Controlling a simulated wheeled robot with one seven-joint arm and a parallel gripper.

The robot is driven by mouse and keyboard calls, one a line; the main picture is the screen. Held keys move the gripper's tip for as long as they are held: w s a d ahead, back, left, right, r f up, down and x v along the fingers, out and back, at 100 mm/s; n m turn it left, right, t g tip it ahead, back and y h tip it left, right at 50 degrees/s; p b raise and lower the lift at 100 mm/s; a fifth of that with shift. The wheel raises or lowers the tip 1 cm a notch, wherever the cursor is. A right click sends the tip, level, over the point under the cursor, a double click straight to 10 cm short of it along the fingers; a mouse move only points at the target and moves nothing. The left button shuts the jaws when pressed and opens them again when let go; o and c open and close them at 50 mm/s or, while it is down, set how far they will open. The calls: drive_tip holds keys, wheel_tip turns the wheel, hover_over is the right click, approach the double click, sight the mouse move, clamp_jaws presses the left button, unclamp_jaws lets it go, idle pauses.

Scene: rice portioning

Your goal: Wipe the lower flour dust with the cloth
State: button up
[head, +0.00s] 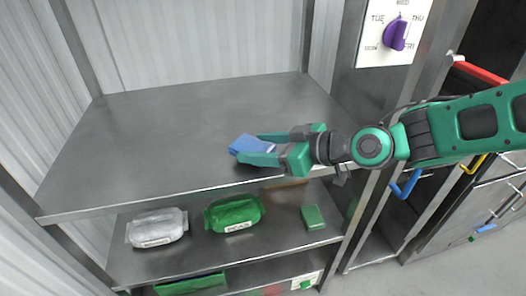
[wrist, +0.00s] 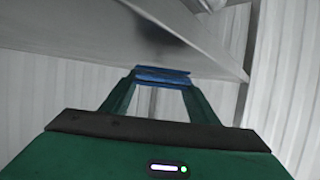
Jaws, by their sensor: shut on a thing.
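A blue cloth (head: 247,144) is between the fingertips of my gripper (head: 262,149), which is shut on it. In the head view it is over the right part of the bare grey top shelf (head: 160,130). I cannot tell whether the cloth touches the metal. In the wrist view the cloth (wrist: 162,75) shows as a folded blue strip across the fingertips of my gripper (wrist: 162,82). I cannot make out any flour dust in either view. My gripper and arm hide part of the shelf's right side.
On the middle shelf (head: 180,262) lie a white bag (head: 157,228), a green bag (head: 234,214) and a green block (head: 313,217). A panel with a purple day dial (head: 395,34) is at the upper right. Metal posts stand at the shelf corners. The top shelf's left side is clear.

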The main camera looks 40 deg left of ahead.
drive_tip(key=shift+r, duration=2.8)
drive_tip(key=shift+s+a, duration=0.1)
